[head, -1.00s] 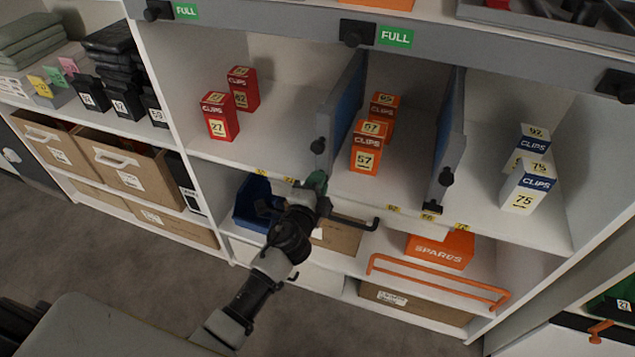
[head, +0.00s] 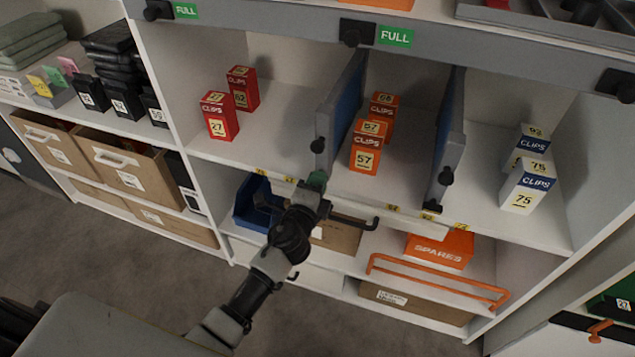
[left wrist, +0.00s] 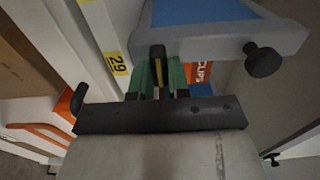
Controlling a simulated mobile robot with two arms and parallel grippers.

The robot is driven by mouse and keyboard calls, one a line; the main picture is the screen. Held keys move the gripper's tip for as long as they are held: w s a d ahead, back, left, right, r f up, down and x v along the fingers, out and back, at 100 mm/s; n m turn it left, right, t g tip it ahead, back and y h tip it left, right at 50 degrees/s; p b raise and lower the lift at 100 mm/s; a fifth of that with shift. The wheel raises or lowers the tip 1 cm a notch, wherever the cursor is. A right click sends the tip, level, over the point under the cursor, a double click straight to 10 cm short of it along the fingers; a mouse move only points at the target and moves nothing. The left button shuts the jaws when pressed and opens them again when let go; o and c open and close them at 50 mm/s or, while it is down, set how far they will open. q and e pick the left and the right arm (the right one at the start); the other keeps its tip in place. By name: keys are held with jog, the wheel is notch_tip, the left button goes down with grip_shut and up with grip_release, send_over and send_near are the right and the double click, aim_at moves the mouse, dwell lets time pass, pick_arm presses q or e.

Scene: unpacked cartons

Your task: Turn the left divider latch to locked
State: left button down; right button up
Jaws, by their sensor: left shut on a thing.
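The left divider (head: 342,112) stands upright on the shelf, a blue panel in a grey frame. It also shows in the left wrist view (left wrist: 225,42), with a black knob (left wrist: 264,61) on its front edge. My left gripper (head: 317,180) is at the lower front end of this divider, by the shelf edge. In the left wrist view, the green fingers of my left gripper (left wrist: 158,78) are closed around the dark latch handle (left wrist: 157,54). The fingers hide part of the latch, and its locked state cannot be read. My right gripper is not in view.
Orange clips boxes (head: 366,147) stand just right of the left divider, red ones (head: 219,117) to its left. A right divider (head: 449,140) stands further right. Below are a blue bin (head: 250,206) and an orange rail (head: 435,281).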

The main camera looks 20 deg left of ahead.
pick_arm(q)
jog(key=c, duration=1.1)
grip_release()
jog(key=s, duration=1.1)
jog(key=shift+a+b, duration=0.15)
jog(key=shift+b, duration=0.2)
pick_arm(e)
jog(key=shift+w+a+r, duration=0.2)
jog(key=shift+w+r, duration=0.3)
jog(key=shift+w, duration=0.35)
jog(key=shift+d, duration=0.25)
